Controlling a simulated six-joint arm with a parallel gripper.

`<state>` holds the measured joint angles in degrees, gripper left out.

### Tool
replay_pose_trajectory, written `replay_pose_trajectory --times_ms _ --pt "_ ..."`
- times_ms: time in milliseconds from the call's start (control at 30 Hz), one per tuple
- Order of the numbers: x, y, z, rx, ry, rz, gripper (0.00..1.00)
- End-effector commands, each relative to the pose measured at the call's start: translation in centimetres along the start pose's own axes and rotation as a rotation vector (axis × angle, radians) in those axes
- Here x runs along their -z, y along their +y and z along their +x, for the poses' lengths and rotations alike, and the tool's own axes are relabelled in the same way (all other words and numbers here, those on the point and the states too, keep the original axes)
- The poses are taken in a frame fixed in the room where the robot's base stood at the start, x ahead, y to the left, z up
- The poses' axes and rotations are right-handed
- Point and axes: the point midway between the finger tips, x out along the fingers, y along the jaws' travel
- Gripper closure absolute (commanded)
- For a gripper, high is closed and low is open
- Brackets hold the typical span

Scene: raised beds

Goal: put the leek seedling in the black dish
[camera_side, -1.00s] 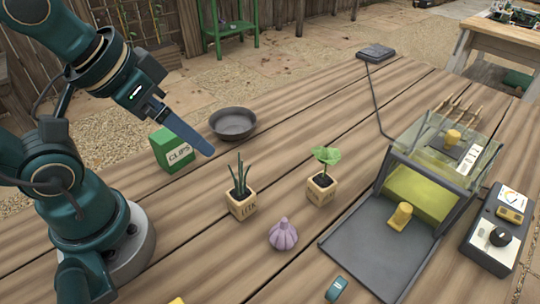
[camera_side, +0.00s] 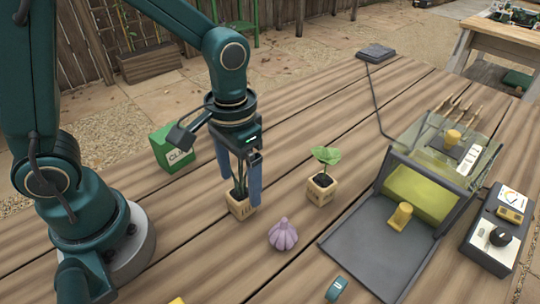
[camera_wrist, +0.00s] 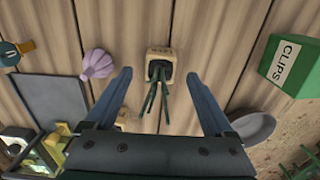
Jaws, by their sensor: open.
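The leek seedling (camera_side: 240,207) has thin green leaves in a small tan cube pot and stands upright on the wooden table. It also shows in the wrist view (camera_wrist: 160,62), ahead of and between my fingertips. My gripper (camera_side: 241,190) points down over it, open, with one blue finger on each side of the leaves. The black dish (camera_wrist: 253,128) is a round shallow bowl at the lower right of the wrist view, partly cut by my right finger. In the side view my gripper hides it.
A green clips box (camera_side: 172,150) stands left of my gripper. A broad-leaved seedling in a similar pot (camera_side: 322,188) and a purple garlic bulb (camera_side: 282,235) stand to the right. A grey tray device (camera_side: 370,248) with a clear lid and a meter (camera_side: 497,230) lie farther right.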

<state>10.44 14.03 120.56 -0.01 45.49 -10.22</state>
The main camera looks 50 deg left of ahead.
Motion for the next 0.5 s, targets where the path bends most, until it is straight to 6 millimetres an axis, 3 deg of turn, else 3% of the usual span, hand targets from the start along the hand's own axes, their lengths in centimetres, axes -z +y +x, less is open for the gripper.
replay_pose_trajectory --times_ms 300,500 --pt "-0.1 0.0 3.6 -0.001 -0.002 0.0 0.12" --pt "-0.1 0.0 4.3 -0.001 0.001 0.0 0.12"
